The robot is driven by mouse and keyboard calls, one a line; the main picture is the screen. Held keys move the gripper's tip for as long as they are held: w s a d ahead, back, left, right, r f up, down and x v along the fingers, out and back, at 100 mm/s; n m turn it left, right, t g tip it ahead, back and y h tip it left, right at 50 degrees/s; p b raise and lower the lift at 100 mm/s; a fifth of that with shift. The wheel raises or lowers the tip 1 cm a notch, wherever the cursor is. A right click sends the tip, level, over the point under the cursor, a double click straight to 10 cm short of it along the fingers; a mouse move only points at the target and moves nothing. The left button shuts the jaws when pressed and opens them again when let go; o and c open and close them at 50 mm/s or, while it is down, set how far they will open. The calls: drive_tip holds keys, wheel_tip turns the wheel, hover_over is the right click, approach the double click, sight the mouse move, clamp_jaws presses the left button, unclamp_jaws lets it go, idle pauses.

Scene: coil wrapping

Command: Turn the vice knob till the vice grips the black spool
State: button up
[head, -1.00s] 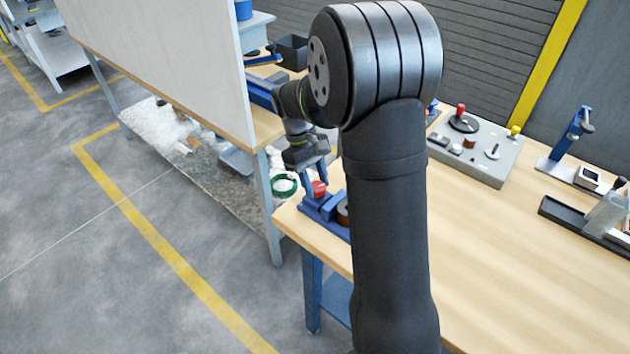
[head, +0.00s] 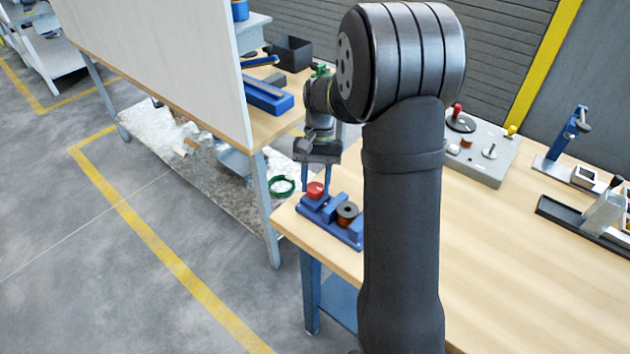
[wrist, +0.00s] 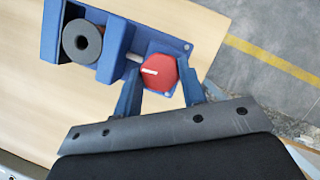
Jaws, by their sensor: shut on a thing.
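The blue vice (head: 350,236) sits at the near left corner of the wooden bench; it also shows in the wrist view (wrist: 50,30). Its red knob (head: 315,190) is at the left end, with a white mark on top in the wrist view (wrist: 160,73). The black spool (wrist: 70,44), with a brown side in the head view (head: 347,213), stands upright between the two blue jaws. Any gap at the jaws is too small to judge. My gripper (wrist: 160,66) is shut on the knob, one finger on each side, pointing down in the head view (head: 316,182).
A grey panel (head: 482,170) with small parts lies at the back of the bench. A blue stand (head: 570,135) and a black tray (head: 565,215) are at the right. The middle of the bench is clear. A white board (head: 160,60) stands left of my arm.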

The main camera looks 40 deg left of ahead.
drive_tip(key=shift+m+y, duration=0.3)
drive_tip(key=shift+m, duration=0.6)
drive_tip(key=shift+d, duration=0.1)
drive_tip(key=o, duration=1)
drive_tip(key=v, duration=1.7)
drive_tip(key=shift+w+d+r, duration=0.15)
drive_tip(key=shift+w, duration=0.1)
